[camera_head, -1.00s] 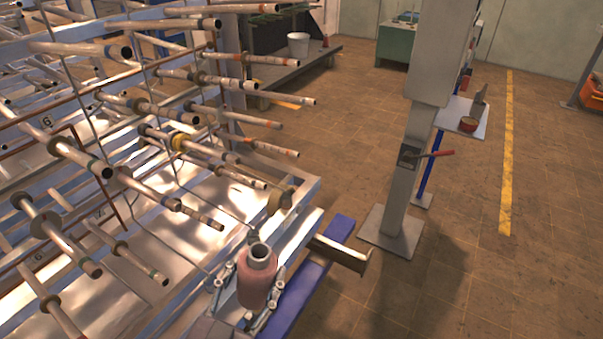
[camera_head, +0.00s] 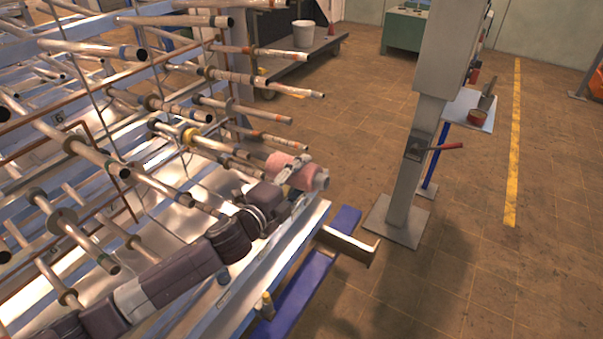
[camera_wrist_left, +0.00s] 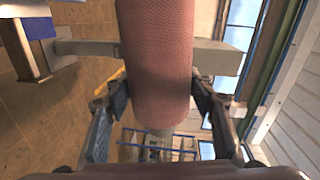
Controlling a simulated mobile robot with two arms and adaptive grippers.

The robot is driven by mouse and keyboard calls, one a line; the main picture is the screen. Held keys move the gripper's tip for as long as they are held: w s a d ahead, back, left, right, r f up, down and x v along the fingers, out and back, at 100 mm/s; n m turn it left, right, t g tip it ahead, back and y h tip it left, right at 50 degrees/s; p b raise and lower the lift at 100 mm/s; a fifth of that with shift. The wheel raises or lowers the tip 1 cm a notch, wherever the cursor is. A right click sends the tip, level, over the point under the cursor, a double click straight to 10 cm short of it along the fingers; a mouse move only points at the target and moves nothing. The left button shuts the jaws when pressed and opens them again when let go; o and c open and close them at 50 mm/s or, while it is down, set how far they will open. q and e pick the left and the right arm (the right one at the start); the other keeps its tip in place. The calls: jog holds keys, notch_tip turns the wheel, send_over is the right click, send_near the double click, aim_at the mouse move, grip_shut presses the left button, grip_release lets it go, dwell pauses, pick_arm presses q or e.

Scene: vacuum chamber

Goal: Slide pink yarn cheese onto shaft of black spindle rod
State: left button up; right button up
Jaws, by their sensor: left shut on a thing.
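The pink yarn cheese (camera_head: 314,178) lies roughly level, tilted down to the right, beside the rod ends at the front right of the rack. My left gripper (camera_head: 295,172) is shut around it, its arm reaching in from the lower left. In the left wrist view the cheese (camera_wrist_left: 156,50) fills the space between both fingers, with a pale core end below it. Several rods stick out of the rack; a rod (camera_head: 232,161) points toward the cheese. I cannot tell which rod is the black spindle, or whether the cheese touches one. My right gripper is not in view.
Neighbouring rods (camera_head: 262,135) stick out just above the cheese. A blue beam (camera_head: 310,270) with a metal bracket (camera_head: 347,243) runs along the rack's front. A grey post (camera_head: 405,185) stands to the right. The floor between is free.

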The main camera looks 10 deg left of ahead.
aim_at(282, 168)
pick_arm(q)
jog(key=shift+r, duration=0.15)
jog(key=shift+w+a+f, duration=0.1)
jog(key=shift+w+a, duration=0.2)
jog(key=shift+a, duration=0.6)
jog(key=shift+w+a+f, duration=0.1)
jog(key=shift+w+a, duration=0.25)
jog(key=shift+a, duration=0.6)
jog(key=shift+w+a+f, duration=0.1)
jog(key=shift+w+a, duration=0.2)
jog(key=shift+a, duration=0.6)
jog(key=shift+p, duration=0.45)
jog(key=shift+w+a+f, duration=0.1)
jog(key=shift+w+a, duration=0.2)
jog(key=shift+a, duration=0.5)
jog(key=shift+w+a+f, duration=0.1)
jog(key=shift+w+a, duration=0.15)
jog(key=shift+a, duration=0.5)
jog(key=shift+w+a, duration=0.3)
jog(key=shift+a, duration=0.5)
jog(key=shift+a, duration=0.15)
dwell(0.7)
jog(key=shift+w+a+f, duration=0.1)
jog(key=shift+w+a, duration=0.2)
jog(key=shift+a, duration=0.45)
jog(key=shift+w+a+f, duration=0.1)
jog(key=shift+w+a, duration=0.2)
jog(key=shift+a, duration=0.45)
